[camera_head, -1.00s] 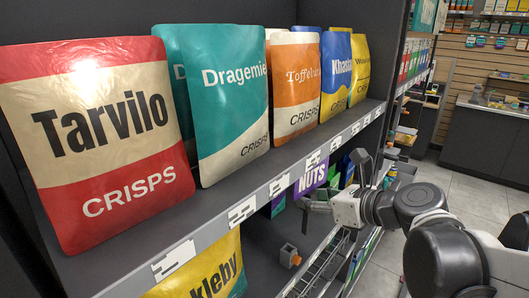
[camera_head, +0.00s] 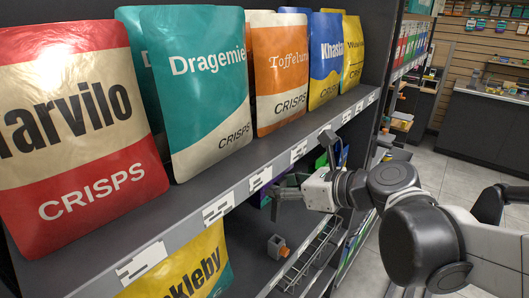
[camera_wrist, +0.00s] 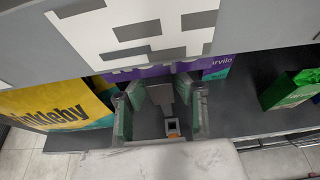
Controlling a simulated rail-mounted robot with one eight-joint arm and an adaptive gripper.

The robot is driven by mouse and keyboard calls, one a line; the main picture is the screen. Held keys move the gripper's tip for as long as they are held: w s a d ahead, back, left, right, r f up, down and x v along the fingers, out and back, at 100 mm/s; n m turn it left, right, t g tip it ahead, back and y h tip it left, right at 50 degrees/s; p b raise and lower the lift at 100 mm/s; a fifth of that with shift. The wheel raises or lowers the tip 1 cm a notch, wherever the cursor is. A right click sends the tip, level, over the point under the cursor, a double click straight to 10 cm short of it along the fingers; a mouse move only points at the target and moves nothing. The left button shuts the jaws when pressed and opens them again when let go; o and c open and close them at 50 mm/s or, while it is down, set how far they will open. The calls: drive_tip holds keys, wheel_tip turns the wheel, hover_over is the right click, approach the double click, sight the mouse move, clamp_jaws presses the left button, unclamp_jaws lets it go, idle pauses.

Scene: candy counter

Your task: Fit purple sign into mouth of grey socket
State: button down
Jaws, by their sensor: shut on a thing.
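The purple sign (camera_wrist: 155,71) shows in the wrist view as a band with partly hidden pale letters, beyond my fingertips and below a white shelf label. A grey piece shows between the fingers. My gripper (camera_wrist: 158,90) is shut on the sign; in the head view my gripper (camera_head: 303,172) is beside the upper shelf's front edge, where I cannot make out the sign. The grey socket (camera_head: 277,243), a small block with a square mouth and an orange part, stands on the lower shelf, apart from my gripper. The socket (camera_wrist: 172,124) also shows between the fingers in the wrist view.
The upper shelf edge with price labels (camera_head: 219,208) runs close beside my gripper. A yellow bag (camera_head: 195,270) stands on the lower shelf at left. A green package (camera_wrist: 290,90) is at right in the wrist view.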

sight(279, 205)
drive_tip(key=shift+f+b, duration=2.2)
drive_tip(key=shift+f, duration=0.6)
drive_tip(key=shift+s+d+h+p, duration=0.1)
drive_tip(key=shift+h+p, duration=0.2)
drive_tip(key=shift+p, duration=0.1)
drive_tip(key=shift+f+b, duration=2.5)
drive_tip(key=shift+f, duration=0.4)
drive_tip(key=c, duration=1.4)
unclamp_jaws()
drive_tip(key=shift+v, duration=6)
drive_tip(key=shift+r, duration=0.1)
